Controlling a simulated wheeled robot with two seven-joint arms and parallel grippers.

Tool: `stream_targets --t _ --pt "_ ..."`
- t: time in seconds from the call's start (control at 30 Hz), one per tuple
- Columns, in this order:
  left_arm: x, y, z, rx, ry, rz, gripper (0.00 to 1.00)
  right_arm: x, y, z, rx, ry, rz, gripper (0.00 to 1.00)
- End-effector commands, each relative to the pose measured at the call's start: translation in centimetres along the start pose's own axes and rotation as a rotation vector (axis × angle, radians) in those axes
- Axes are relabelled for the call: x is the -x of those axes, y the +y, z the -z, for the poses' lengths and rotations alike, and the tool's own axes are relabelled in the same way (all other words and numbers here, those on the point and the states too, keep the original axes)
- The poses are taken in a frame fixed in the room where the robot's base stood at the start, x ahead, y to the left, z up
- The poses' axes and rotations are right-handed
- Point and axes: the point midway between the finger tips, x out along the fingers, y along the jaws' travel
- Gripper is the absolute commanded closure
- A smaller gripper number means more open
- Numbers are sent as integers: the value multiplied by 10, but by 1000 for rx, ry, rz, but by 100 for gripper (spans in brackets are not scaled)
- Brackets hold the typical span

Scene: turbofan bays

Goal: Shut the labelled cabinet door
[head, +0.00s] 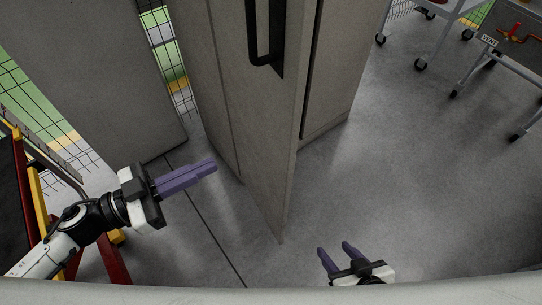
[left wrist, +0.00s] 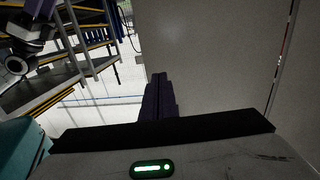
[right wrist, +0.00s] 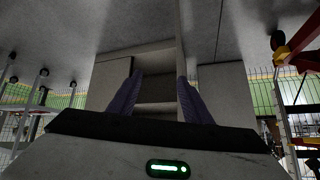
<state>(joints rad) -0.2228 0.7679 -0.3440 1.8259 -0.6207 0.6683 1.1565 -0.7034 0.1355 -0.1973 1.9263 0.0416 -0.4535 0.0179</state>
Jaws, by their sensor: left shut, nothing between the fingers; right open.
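A grey cabinet door (head: 255,120) stands open in the head view, swung out towards me and seen nearly edge-on, with a black bar handle (head: 262,40) near its top. The grey cabinet body (head: 333,70) is behind it. No label is readable on the door. My left gripper (head: 208,167) is shut and empty, to the left of the door and apart from it; in the left wrist view its fingers (left wrist: 158,78) are together before a grey panel (left wrist: 210,55). My right gripper (head: 334,246) is open and empty, low and right of the door's lower corner.
Another grey panel (head: 95,75) stands at the left, with wire fencing beside it. A yellow and red frame (head: 40,205) is at the lower left. Wheeled carts (head: 505,55) stand at the upper right. The floor (head: 420,170) right of the door is clear.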

Motion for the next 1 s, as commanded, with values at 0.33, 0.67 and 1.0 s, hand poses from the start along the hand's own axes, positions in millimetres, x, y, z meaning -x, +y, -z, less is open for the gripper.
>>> stream_targets --t 0.33,0.67,1.0 --pt "-47 3 4 3 2 -21 100 0 1 24 3 38 -2 55" --pt "-114 4 2 3 1 -20 100 2 3 14 -3 16 -6 55" --pt "-140 5 0 5 -2 -19 100 3 4 14 -4 17 -7 55"
